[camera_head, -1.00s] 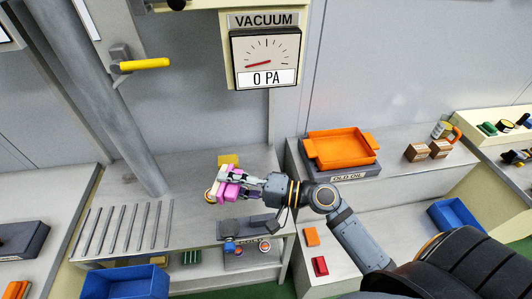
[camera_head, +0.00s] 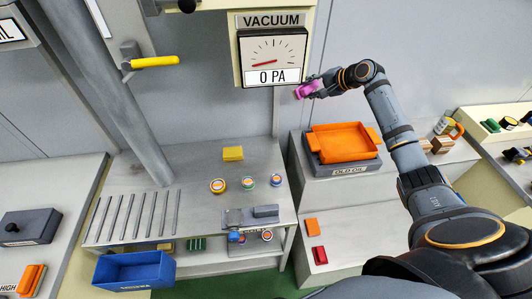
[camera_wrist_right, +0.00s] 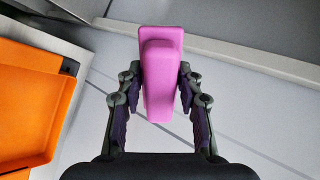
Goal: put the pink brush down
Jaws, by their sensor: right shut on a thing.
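The pink brush (camera_head: 307,89) is held in my right gripper (camera_head: 313,87), raised in front of the grey wall, just right of the vacuum gauge and above the left rear of the orange tray. In the right wrist view the pink brush (camera_wrist_right: 161,75) sits between both fingers of my right gripper (camera_wrist_right: 160,105), which are shut on its sides. Its bristles cannot be made out. My left gripper is not in view.
The orange tray (camera_head: 371,150) stands on a grey block marked OLD OIL. The left workbench (camera_head: 200,160) carries a yellow block (camera_head: 233,153), several round tins and a row of grey rods. A blue bin (camera_head: 134,270) is lower left.

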